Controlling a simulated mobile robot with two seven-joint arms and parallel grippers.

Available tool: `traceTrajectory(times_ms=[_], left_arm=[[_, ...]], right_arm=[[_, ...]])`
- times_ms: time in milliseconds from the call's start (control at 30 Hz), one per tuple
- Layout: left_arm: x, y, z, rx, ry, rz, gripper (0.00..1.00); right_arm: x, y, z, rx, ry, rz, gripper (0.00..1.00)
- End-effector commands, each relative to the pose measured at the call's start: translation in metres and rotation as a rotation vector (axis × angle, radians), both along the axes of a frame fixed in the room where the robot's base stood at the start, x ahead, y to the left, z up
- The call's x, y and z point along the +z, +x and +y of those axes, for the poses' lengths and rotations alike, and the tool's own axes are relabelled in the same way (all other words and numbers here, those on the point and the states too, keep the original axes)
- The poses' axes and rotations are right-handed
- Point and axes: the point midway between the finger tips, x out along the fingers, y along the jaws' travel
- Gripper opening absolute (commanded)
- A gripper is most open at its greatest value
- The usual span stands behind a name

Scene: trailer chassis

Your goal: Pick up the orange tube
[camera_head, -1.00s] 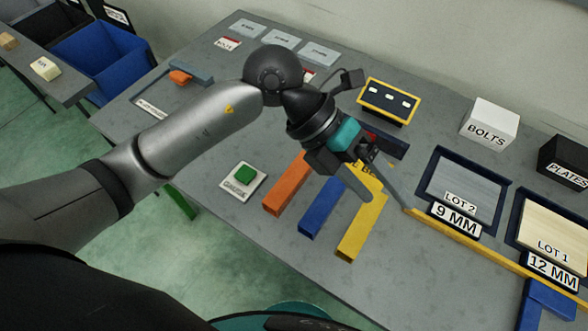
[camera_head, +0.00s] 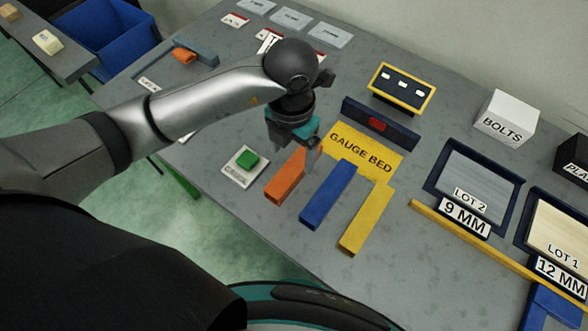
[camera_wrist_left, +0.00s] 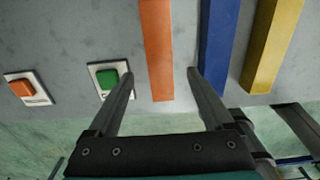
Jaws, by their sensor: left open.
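The orange tube (camera_head: 286,180) lies on the grey table, left of a blue bar (camera_head: 329,196) and a yellow bar (camera_head: 366,218). My left gripper (camera_head: 307,150) is over the far end of the orange tube and hides part of it. In the left wrist view the orange tube (camera_wrist_left: 157,45) runs between the two spread fingers of my left gripper (camera_wrist_left: 160,73). The fingers are open and hold nothing. I cannot tell how high the fingertips are above the table. My right gripper is not in view.
A green button (camera_head: 247,159) on a white plate stands left of the tube. A yellow gauge bed (camera_head: 364,150) with a dark block (camera_head: 381,122) behind it lies to the right. A white bolts box (camera_head: 506,117) and lot trays are further right. The near table edge is close.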

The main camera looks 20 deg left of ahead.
Motion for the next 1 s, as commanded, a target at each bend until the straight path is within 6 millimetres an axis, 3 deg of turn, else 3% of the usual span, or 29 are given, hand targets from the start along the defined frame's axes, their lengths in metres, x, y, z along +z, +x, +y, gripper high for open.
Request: traceTrajectory(times_ms=[267,533,833,1000], left_arm=[[-0.023,0.001,-0.001,0.0,-0.001,0.001,0.85],[-0.061,0.005,-0.002,0.0,0.0,0.002,0.85],[-0.066,0.005,-0.002,-0.002,-0.001,-0.001,0.85],[-0.066,0.005,-0.002,-0.001,-0.001,-0.001,0.68]], right_arm=[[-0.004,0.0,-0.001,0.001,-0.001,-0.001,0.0],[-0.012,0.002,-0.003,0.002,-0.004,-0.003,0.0],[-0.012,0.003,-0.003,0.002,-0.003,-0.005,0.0],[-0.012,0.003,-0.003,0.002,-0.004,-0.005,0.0]])
